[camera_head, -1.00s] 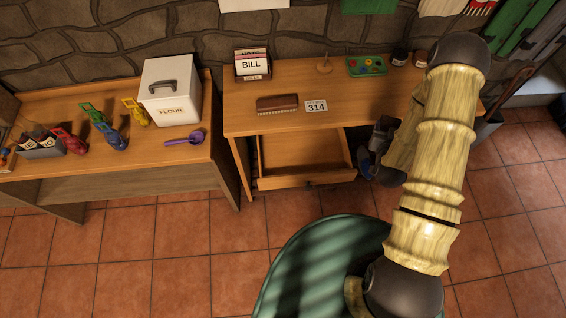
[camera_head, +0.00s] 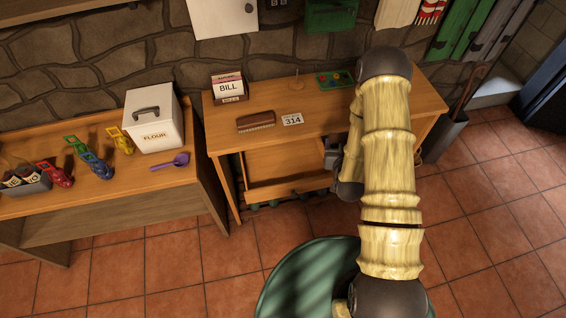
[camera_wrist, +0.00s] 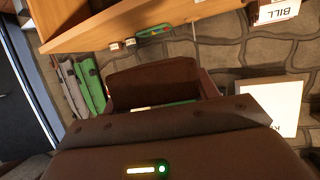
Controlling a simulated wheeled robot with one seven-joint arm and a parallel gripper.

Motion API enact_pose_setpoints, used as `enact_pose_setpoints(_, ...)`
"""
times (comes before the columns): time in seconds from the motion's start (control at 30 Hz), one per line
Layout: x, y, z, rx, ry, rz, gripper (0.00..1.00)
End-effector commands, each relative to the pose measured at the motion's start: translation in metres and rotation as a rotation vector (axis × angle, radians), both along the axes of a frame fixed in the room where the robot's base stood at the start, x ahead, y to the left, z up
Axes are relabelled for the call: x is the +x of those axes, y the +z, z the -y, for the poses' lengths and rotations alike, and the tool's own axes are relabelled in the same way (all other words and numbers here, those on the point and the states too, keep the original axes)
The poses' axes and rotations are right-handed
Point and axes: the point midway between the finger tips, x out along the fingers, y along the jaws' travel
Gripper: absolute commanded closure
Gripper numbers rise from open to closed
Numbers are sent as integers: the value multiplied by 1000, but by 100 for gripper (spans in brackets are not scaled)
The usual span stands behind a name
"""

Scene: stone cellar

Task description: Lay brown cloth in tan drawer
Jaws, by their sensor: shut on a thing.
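The tan drawer (camera_head: 282,168) stands pulled out under the right-hand wooden desk in the head view, and its visible floor is bare. My gripper (camera_head: 333,152) is at the drawer's right end, partly hidden behind my arm. In the wrist view a dark brown piece, which looks like the brown cloth (camera_wrist: 150,80), is between the fingers, and my gripper is shut on it. The cloth cannot be made out in the head view. I cannot tell whether the gripper is over the drawer or just beside it.
The desk (camera_head: 325,128) above the drawer holds a brush (camera_head: 256,122), a 314 card (camera_head: 292,119) and a BILL box (camera_head: 228,87). A left table carries a flour tin (camera_head: 154,118) and a purple scoop (camera_head: 171,162). A green round surface (camera_head: 305,285) is in front.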

Motion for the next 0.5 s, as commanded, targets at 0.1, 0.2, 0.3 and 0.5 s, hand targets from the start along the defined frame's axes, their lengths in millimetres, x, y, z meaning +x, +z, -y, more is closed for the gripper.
enact_pose_setpoints(0.1, 7, -12, -9, 0, 24, 4, 64)
enact_pose_setpoints(0.2, 15, -23, -21, 2, 61, 6, 64)
enact_pose_setpoints(0.3, 25, -33, -37, 1, 109, 7, 64)
enact_pose_setpoints(0.5, 42, -48, -69, 0, 218, 8, 64)
